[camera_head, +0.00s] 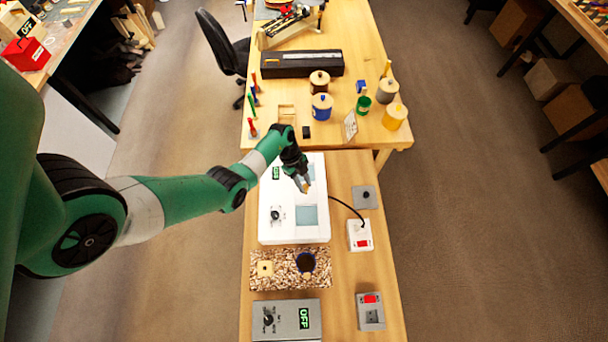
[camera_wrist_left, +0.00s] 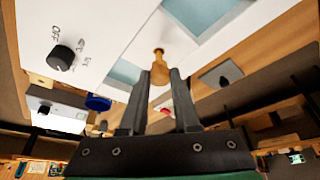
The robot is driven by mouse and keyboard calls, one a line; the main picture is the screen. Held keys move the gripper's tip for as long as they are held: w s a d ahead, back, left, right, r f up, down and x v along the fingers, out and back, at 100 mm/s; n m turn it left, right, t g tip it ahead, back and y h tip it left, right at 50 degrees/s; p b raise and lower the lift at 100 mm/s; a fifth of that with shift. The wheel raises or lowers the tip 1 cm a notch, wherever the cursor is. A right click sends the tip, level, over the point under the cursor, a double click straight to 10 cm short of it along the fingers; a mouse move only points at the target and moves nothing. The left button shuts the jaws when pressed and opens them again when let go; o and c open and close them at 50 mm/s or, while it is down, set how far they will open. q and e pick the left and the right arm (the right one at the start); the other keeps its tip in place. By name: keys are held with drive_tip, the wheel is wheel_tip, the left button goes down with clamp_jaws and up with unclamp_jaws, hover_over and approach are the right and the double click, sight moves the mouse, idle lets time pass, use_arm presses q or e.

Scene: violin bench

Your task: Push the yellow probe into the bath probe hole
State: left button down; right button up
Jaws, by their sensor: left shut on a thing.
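The white bath (camera_head: 268,225) stands on the bench, with a dial, an OFF display and two bluish windows on top. My left gripper (camera_head: 304,184) is over the strip between the windows, shut on the yellow probe (camera_wrist_left: 158,70). In the left wrist view, the probe sits between the fingertips (camera_wrist_left: 161,72), its narrow end against the white bath top (camera_wrist_left: 172,42). The probe hole is not visible; I cannot tell whether the tip is inside it or only over it. My right gripper is not in view.
A white switch box (camera_head: 360,236) with a black cable stands right of the bath. A grey plate (camera_head: 364,197) lies nearby. A speckled mat (camera_head: 285,283) with a dark blue cup (camera_head: 306,263) and a grey OFF box (camera_head: 287,319) are in front. Jars stand on the far table.

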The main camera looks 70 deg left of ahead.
use_arm(q)
drive_tip(key=shift+f+b, duration=0.95)
drive_tip(key=shift+f, duration=0.4)
drive_tip(key=c, duration=0.6)
unclamp_jaws()
drive_tip(key=shift+o, duration=0.2)
drive_tip(key=p+v, duration=0.4)
drive_tip(key=v, duration=0.7)
drive_tip(key=shift+a+r+p, duration=0.15)
drive_tip(key=shift+r+p, duration=0.15)
